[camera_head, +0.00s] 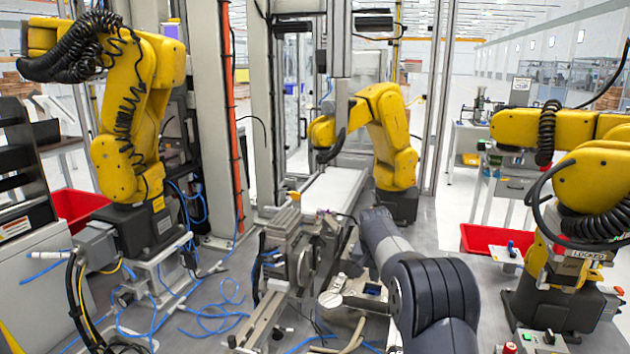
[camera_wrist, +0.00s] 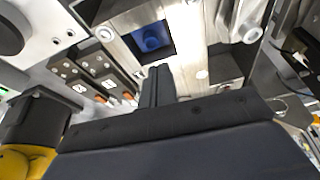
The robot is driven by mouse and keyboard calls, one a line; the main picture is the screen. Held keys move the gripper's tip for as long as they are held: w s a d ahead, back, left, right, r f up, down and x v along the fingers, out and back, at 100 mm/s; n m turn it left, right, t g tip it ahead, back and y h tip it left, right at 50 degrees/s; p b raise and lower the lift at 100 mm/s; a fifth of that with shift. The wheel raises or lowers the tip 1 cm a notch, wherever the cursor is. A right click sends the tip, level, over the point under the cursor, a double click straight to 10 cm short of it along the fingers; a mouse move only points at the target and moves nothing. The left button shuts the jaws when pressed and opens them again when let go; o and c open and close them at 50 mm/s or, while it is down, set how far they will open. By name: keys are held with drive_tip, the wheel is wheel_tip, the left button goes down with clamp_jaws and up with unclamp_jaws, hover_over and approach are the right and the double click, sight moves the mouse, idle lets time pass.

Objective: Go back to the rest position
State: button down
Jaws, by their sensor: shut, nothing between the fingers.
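My arm (camera_head: 435,285), dark grey, rises from the bottom edge in the head view and bends toward the metal fixture (camera_head: 300,250) in the middle. I cannot make out my fingertips in that view. In the wrist view my gripper (camera_wrist: 157,84) is dark, with its fingers together and nothing visible between them. Beyond the fingers is a metal part with a square opening (camera_wrist: 152,40) that has a blue round thing inside. I cannot tell whether the fingers touch anything.
Yellow robot arms stand at the left (camera_head: 140,110), at the back (camera_head: 385,135) and at the right (camera_head: 590,190). A white conveyor (camera_head: 335,190) lies behind the fixture. Blue cables (camera_head: 200,310) and red bins (camera_head: 495,240) lie around. A black-and-yellow part (camera_wrist: 35,125) is close at the left.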

drive_tip(key=shift+w+n+y, duration=0.4)
drive_tip(key=shift+w+n, duration=0.6)
drive_tip(key=shift+n, duration=0.3)
